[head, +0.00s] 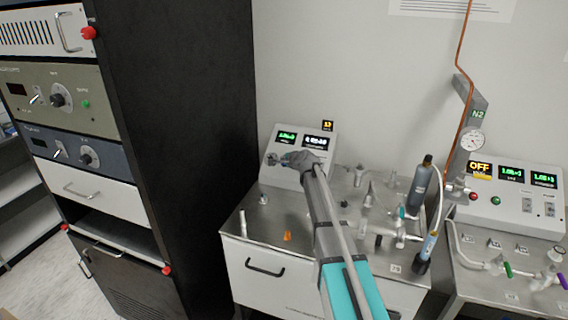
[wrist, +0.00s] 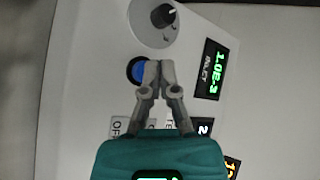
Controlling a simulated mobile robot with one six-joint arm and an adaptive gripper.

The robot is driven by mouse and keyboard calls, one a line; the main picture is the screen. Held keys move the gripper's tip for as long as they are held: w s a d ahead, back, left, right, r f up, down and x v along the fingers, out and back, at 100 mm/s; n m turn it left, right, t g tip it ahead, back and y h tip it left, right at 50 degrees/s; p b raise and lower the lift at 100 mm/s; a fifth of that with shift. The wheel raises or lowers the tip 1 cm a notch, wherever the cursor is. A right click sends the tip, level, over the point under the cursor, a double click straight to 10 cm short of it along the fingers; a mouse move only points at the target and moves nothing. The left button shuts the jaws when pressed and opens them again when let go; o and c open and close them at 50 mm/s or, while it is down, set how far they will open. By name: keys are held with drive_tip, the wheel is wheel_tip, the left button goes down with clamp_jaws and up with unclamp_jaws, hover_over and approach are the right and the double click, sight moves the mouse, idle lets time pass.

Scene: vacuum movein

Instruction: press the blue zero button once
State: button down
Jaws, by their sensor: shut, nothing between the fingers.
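The blue button (wrist: 138,70) sits in a dark ring on a pale instrument panel (wrist: 85,75) in the wrist view. The fingertips of my gripper (wrist: 158,73) are shut together with nothing between them. They lie just right of the blue button in the picture and overlap the edge of its ring. I cannot tell whether they touch the panel. In the head view my gripper (head: 284,160) is in front of the left control box (head: 275,148) on the bench, and the blue button cannot be made out there.
A black knob (wrist: 163,15) and a green INLET display (wrist: 212,68) are beside the button. Glass fittings and a grey cylinder (head: 420,190) stand right of my arm. A tall black rack (head: 190,130) stands to the left. A second control box (head: 515,192) is at the right.

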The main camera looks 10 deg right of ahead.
drive_tip(key=shift+w+d+f+b, duration=0.2)
drive_tip(key=shift+w+f+b, duration=0.25)
drive_tip(key=shift+f+b, duration=0.25)
idle(1.6)
drive_tip(key=shift+r, duration=0.1)
drive_tip(key=shift+s+a+r+p, duration=0.25)
drive_tip(key=shift+s+r+p, duration=0.2)
drive_tip(key=shift+r+p, duration=0.25)
idle(0.5)
drive_tip(key=s+r+p, duration=0.1)
drive_tip(key=a+r+p, duration=0.1)
drive_tip(key=s+r+p, duration=0.1)
drive_tip(key=p, duration=0.1)
drive_tip(key=shift+s+a+r, duration=0.25)
drive_tip(key=shift+s+r, duration=0.05)
drive_tip(key=shift+r, duration=0.1)
drive_tip(key=shift+s, duration=0.1)
idle(0.6)
